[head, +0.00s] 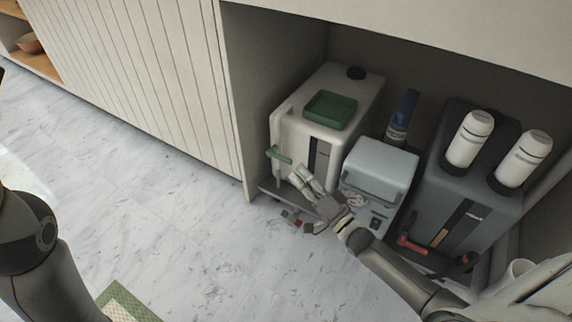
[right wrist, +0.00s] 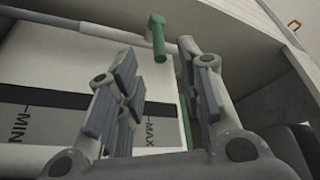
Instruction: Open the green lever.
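The green lever (head: 279,156) sticks out from the front left of a white machine (head: 297,141) in the head view. In the right wrist view the green lever (right wrist: 158,38) hangs from a grey pipe fitting, beyond the fingertips and roughly in line with the gap between them. My right gripper (head: 298,200) is open and empty, in front of the white machine and a little below the lever. Its spread fingers (right wrist: 160,72) show in the right wrist view; I see no contact with the lever. My left gripper is out of the head view.
A light blue-grey machine (head: 381,161) and a dark machine (head: 455,205) with white canisters and a red handle (head: 411,244) stand right of the white machine. The floor in front is mostly clear.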

